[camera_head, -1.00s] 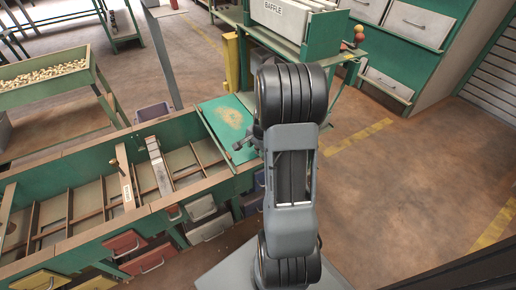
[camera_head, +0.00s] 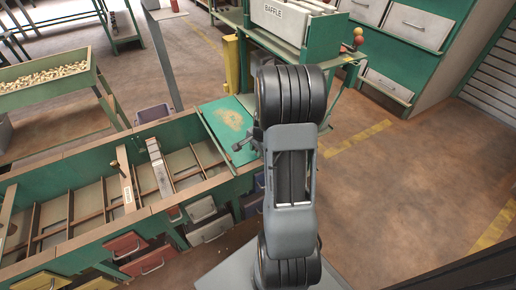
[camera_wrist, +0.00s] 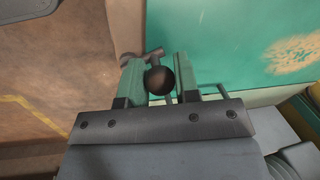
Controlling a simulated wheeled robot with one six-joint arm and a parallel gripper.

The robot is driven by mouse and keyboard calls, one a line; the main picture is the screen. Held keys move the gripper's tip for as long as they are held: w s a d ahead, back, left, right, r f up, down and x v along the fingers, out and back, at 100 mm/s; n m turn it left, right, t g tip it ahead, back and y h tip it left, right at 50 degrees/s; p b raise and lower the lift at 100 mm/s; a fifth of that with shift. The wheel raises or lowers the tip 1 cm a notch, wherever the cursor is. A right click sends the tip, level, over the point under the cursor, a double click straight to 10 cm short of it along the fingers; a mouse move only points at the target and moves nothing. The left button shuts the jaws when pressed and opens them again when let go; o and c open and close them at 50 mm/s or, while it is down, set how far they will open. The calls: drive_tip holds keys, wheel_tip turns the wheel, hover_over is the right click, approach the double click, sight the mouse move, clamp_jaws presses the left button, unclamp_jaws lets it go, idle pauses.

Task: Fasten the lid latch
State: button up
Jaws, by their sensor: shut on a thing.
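The green lid (camera_head: 225,128) with a worn tan patch lies over the right end of the long green hopper in the head view. Its green face with the patch also shows at the right of the wrist view (camera_wrist: 232,58). The latch shows in the wrist view as a dark ball knob (camera_wrist: 160,80) with a short crossbar just behind it, beside the lid's edge. My gripper (camera_wrist: 160,82) has its two green fingers on either side of the knob and is shut on it. In the head view my arm hides most of the gripper and latch.
The compartmented hopper (camera_head: 65,170) runs left, with drawers (camera_head: 148,260) along its front. A green stand with a BAFFLE box (camera_head: 280,20) is behind the lid. A tray of nuts (camera_head: 45,77) stands at far left. The floor at right (camera_head: 420,170) is clear.

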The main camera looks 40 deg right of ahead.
drive_tip(key=m+p, duration=0.1)
drive_tip(key=p, duration=0.1)
drive_tip(key=m+p, duration=0.1)
drive_tip(key=shift+d+r+m+h, duration=0.25)
drive_tip(key=shift+d+m+h, duration=0.05)
drive_tip(key=shift+d+f+m+h+p, duration=0.1)
drive_tip(key=shift+d+m+h+p, duration=0.1)
drive_tip(key=shift+m+p, duration=0.6)
drive_tip(key=shift+d+f+m+h+p, duration=0.1)
drive_tip(key=shift+d+m+p, duration=0.1)
drive_tip(key=shift+m+p, duration=0.55)
drive_tip(key=o, duration=0.9)
drive_tip(key=d+p+v, duration=0.1)
drive_tip(key=p+v, duration=0.3)
drive_tip(key=v, duration=0.9)
drive_tip(key=shift+a+r, duration=0.4)
drive_tip(key=shift+a, duration=0.1)
